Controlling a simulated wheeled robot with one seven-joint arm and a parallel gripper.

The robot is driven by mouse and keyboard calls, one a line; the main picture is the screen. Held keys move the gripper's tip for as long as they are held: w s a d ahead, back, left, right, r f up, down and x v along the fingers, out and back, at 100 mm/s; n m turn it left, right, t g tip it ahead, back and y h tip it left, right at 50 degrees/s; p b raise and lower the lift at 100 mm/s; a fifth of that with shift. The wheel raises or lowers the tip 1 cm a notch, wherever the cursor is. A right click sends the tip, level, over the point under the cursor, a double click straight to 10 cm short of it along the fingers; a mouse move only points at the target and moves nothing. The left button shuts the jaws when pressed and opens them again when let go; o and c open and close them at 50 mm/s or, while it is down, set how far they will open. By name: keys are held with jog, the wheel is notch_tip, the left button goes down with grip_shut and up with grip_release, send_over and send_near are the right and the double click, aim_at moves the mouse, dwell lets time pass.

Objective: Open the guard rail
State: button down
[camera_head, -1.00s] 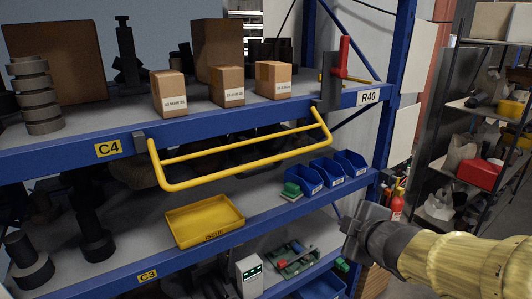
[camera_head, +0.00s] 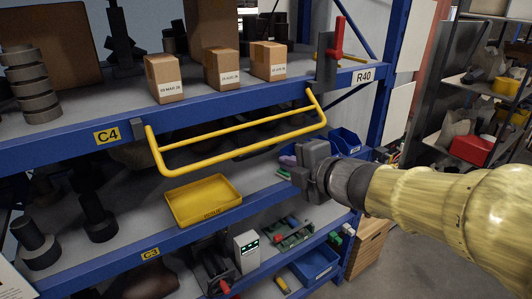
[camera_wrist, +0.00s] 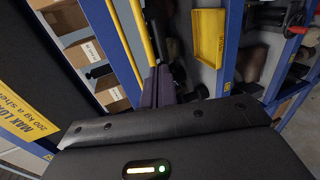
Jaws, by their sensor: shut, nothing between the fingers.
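The yellow guard rail (camera_head: 240,151) is a two-bar tubular frame on the front of the upper shelf C4. It hangs tilted out and down below the shelf beam. In the wrist view its yellow bars (camera_wrist: 125,42) run down to just left of my fingertips. My gripper (camera_head: 300,168) is shut and empty, below the rail's right end in the head view. The wrist view shows its dark fingers (camera_wrist: 160,88) together, near the bars; I cannot tell whether they touch. A red-handled lever (camera_head: 337,38) stands upright at the shelf's right end.
Several cardboard boxes (camera_head: 222,68) stand on the upper shelf. A yellow tray (camera_head: 203,201) lies on the shelf below, with blue bins (camera_head: 345,141) partly hidden behind my gripper. A blue upright (camera_head: 388,75) stands at right. Open floor lies right of the rack.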

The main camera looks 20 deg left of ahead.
aim_at(255, 154)
jog(key=p+x, duration=0.1)
jog(key=x, duration=1)
jog(key=shift+w+r+p, duration=0.1)
jog(key=shift+p, duration=0.2)
jog(key=shift+a, duration=0.1)
jog(key=shift+w+f+b, duration=0.1)
jog(key=shift+f+b, duration=0.15)
jog(key=shift+b, duration=0.15)
